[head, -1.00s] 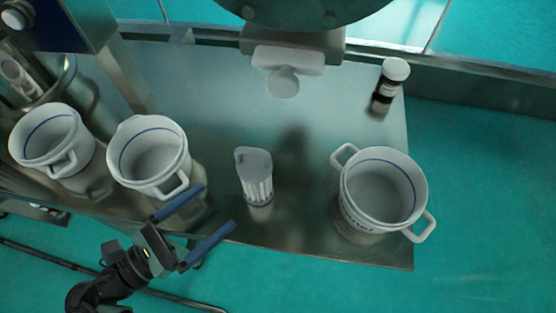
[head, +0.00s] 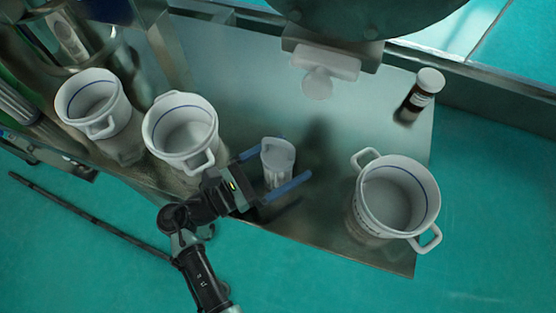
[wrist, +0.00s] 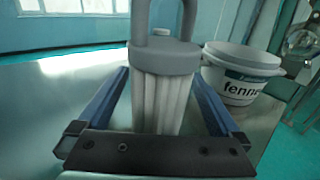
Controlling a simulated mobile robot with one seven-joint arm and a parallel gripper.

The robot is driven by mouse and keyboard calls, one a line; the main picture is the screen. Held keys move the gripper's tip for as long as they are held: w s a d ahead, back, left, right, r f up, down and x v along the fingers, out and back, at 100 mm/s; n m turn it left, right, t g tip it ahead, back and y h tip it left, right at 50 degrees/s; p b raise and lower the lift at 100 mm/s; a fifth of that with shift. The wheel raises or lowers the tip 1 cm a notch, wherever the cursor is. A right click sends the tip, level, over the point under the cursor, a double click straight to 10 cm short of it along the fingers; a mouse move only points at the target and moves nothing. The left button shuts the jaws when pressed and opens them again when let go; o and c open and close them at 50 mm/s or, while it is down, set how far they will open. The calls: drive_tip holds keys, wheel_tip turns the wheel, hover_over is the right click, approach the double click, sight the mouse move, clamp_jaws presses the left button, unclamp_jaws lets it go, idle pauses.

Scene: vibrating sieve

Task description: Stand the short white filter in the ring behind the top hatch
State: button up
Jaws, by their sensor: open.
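The short white filter (head: 279,163) stands upright on the metal table, with a grey cap and pleated white sides. It also shows large in the wrist view (wrist: 160,85), with a grey handle loop on its cap. My gripper (head: 276,166) is open, with one blue finger on each side of the filter. In the wrist view the fingers (wrist: 157,100) flank the filter, with a gap on both sides. No ring or top hatch can be made out in these frames.
A white two-handled bucket (head: 362,215) stands to the right. Two more white buckets (head: 182,128) (head: 92,102) stand to the left. A dark bottle with a white cap (head: 425,88) is at the back right. A machine with a pale outlet (head: 318,82) overhangs the back.

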drive_tip(key=shift+w+d, duration=0.4)
drive_tip(key=shift+d, duration=0.2)
clamp_jaws()
